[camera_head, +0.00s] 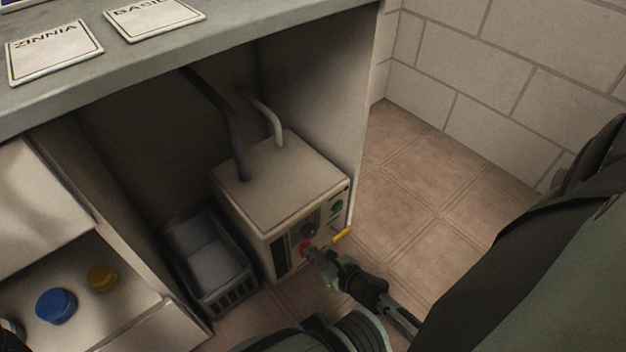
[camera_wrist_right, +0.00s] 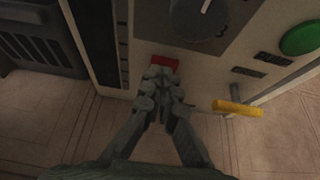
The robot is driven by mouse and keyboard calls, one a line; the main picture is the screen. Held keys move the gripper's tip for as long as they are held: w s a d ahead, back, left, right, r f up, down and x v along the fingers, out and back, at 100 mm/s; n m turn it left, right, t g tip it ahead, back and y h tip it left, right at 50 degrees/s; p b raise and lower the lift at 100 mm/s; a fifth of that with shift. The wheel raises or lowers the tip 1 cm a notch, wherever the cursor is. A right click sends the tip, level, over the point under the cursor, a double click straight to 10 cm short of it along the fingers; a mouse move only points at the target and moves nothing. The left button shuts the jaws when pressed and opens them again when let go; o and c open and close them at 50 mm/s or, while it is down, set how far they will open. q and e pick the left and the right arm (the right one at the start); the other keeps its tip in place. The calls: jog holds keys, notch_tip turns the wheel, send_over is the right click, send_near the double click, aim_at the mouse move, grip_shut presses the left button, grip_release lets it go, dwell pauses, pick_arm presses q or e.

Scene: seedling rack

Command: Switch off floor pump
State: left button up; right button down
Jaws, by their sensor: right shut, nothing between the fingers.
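The floor pump (camera_head: 282,185) is a beige box on the floor under the counter, with two hoses rising from its top. Its front carries a red button (camera_wrist_right: 158,62), a green button (camera_wrist_right: 300,38), a dark dial (camera_wrist_right: 204,16) and a yellow lever (camera_wrist_right: 238,108). The green button also shows in the head view (camera_head: 337,206). My right gripper (camera_head: 315,254) is shut and empty at the pump's front. In the right wrist view its fingertips (camera_wrist_right: 160,76) are at the red button's lower edge and partly cover it; contact cannot be told. My left gripper is not in view.
A grey crate (camera_head: 243,288) stands on the floor left of the pump. A cabinet panel (camera_head: 330,100) rises behind the pump's right side. An open drawer (camera_head: 150,330) holds a blue jar (camera_head: 56,306) and a yellow jar (camera_head: 102,277). Tiled floor (camera_head: 430,190) is clear to the right.

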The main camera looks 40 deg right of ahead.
jog(key=shift+r, duration=0.1)
jog(key=shift+r+p, duration=0.65)
jog(key=shift+r, duration=0.1)
